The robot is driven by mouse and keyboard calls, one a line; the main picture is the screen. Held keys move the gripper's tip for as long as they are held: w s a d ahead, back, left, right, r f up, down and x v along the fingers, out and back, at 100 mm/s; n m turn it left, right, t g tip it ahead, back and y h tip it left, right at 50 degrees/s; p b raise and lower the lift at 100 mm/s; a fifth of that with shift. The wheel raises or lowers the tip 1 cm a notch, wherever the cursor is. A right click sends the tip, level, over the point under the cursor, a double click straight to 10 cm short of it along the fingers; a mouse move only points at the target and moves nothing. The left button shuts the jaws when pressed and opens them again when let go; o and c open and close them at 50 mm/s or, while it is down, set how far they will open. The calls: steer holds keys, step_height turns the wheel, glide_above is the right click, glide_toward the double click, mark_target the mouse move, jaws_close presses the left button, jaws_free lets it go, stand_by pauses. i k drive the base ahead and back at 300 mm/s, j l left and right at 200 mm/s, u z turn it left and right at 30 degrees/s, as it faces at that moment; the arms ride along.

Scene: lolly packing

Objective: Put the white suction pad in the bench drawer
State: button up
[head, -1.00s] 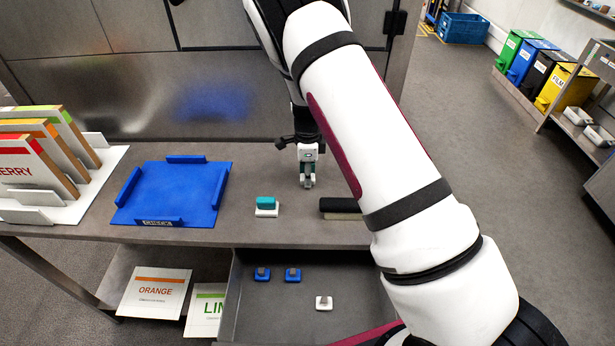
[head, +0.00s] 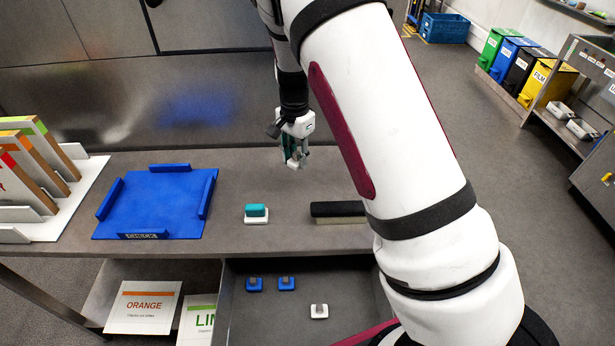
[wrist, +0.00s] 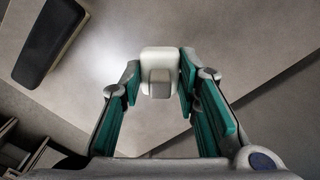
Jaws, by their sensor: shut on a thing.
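My gripper (head: 294,154) is above the rear part of the bench top (head: 250,185). In the wrist view its green-padded fingers (wrist: 160,84) are closed around a white suction pad (wrist: 160,61) with a grey block on it. The pad also shows as a small white shape at the fingertips in the head view (head: 293,164). It appears clear of the bench. The bench drawer (head: 255,318) is open below the front edge. Inside are two blue pads (head: 254,284) (head: 286,284) and another white pad (head: 319,311). My arm hides the drawer's right side.
A teal-and-white block (head: 256,214) and a black-topped eraser-like block (head: 338,210) lie near the bench's front edge. A blue tray (head: 155,200) is to the left, beside a white rack (head: 75,215) of cards. A metal panel stands behind the bench.

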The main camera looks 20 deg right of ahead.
mark_target(348, 313)
steer(key=k+l, duration=0.1)
steer(key=k, duration=0.55)
steer(key=k+l, duration=0.1)
steer(key=k, duration=0.55)
